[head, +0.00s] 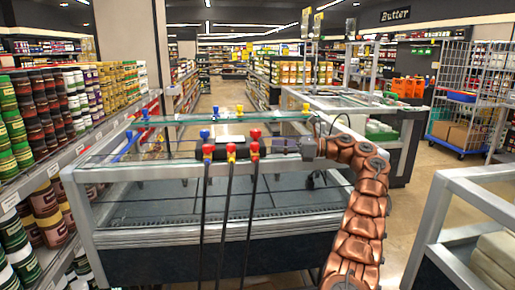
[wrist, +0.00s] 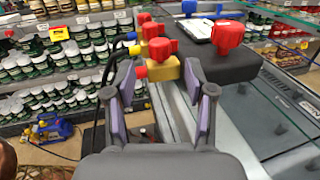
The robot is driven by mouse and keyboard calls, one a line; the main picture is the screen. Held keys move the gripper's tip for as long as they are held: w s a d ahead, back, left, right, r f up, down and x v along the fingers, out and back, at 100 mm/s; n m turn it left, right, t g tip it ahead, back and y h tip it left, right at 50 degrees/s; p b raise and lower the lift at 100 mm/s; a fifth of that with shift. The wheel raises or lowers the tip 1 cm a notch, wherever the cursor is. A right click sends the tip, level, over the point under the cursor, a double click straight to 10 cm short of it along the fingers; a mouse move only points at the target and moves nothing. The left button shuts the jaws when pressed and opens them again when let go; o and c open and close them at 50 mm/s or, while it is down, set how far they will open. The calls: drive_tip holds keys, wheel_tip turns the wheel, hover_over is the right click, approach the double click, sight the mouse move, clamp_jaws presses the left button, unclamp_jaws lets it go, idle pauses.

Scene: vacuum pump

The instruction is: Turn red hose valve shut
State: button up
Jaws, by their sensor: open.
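A row of red-handled valves stands on the front edge of a dark case. The nearest valve in the wrist view has a red handle (wrist: 160,48) on a yellow body (wrist: 164,70); it appears to be the rightmost of the row in the head view (head: 254,148). My gripper (wrist: 161,82) is open and empty, its fingers spread to either side of this valve's line. The valve shows just beyond the fingertips; contact is not visible. In the head view my gripper (head: 284,146) is to the right of the row.
Another red knob (wrist: 226,35) and a blue knob (head: 204,134) stand on the case. Black hoses (head: 248,215) hang from the valves over the front of the glass-topped freezer (head: 110,187). Stocked shelves (head: 45,130) line the left. A blue-and-yellow pump-like device (wrist: 50,128) is on the floor.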

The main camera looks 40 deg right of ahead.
sight(255, 147)
drive_tip(key=shift+x, duration=3.35)
drive_tip(key=shift+b, duration=0.3)
clamp_jaws()
